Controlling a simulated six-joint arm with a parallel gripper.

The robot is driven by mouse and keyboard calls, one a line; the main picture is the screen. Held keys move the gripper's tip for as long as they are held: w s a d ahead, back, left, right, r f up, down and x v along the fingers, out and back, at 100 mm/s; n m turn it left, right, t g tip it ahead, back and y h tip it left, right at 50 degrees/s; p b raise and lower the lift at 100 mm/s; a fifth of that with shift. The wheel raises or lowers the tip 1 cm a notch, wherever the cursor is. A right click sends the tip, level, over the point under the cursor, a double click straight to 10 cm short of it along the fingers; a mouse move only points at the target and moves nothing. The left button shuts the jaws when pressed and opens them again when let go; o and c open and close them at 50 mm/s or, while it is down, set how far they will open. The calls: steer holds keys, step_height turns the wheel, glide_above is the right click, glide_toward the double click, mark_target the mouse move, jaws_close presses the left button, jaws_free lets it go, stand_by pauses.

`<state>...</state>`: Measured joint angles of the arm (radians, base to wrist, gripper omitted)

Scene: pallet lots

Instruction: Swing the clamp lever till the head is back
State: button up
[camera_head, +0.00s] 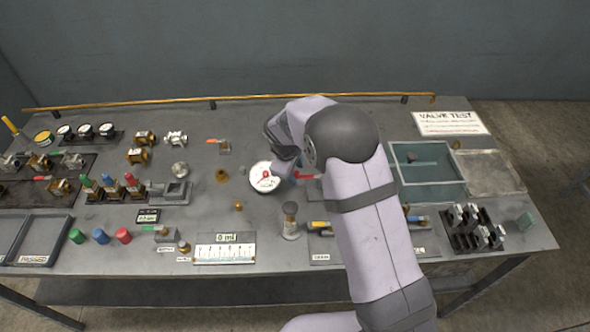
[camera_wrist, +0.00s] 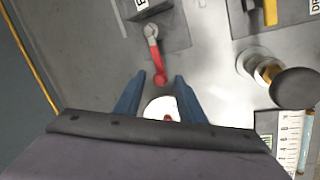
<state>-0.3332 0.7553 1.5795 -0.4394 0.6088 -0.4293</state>
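In the wrist view a red lever (camera_wrist: 158,65) runs from a grey metal pivot (camera_wrist: 151,32) beside a dark block on a grey base (camera_wrist: 175,32). In the head view a bit of the red lever (camera_head: 306,176) shows beside my arm, which hides the rest of this fixture. My gripper (camera_wrist: 160,76) is open, with its two blue fingers apart. The lever's free end appears between the fingertips with gaps on both sides; I cannot tell the height difference. The clamp head is not clearly visible.
A white dial gauge (camera_head: 263,177) lies by my gripper; its face also shows between the fingers in the wrist view (camera_wrist: 160,105). A dark-capped post (camera_head: 290,222) stands in front. A teal bin (camera_head: 430,191) is at right. Valves (camera_head: 137,156) and colored bottles crowd the left.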

jaws_close()
steer(key=shift+s, duration=0.15)
steer(key=s+n+p, duration=0.1)
steer(key=n+p, duration=0.1)
steer(key=p, duration=0.2)
steer(key=s+d+n+y+p, duration=0.1)
steer(key=s+n+p, duration=0.1)
steer(key=n+p, duration=0.1)
steer(key=s+d+n+y+p, duration=0.1)
steer(key=n+p, duration=0.1)
steer(key=p, duration=0.3)
steer(key=shift+s+d+p, duration=0.1)
steer(key=shift+s+p, duration=0.2)
steer(key=shift+s+f+n, duration=0.1)
steer(key=shift+n, duration=0.2)
jaws_free()
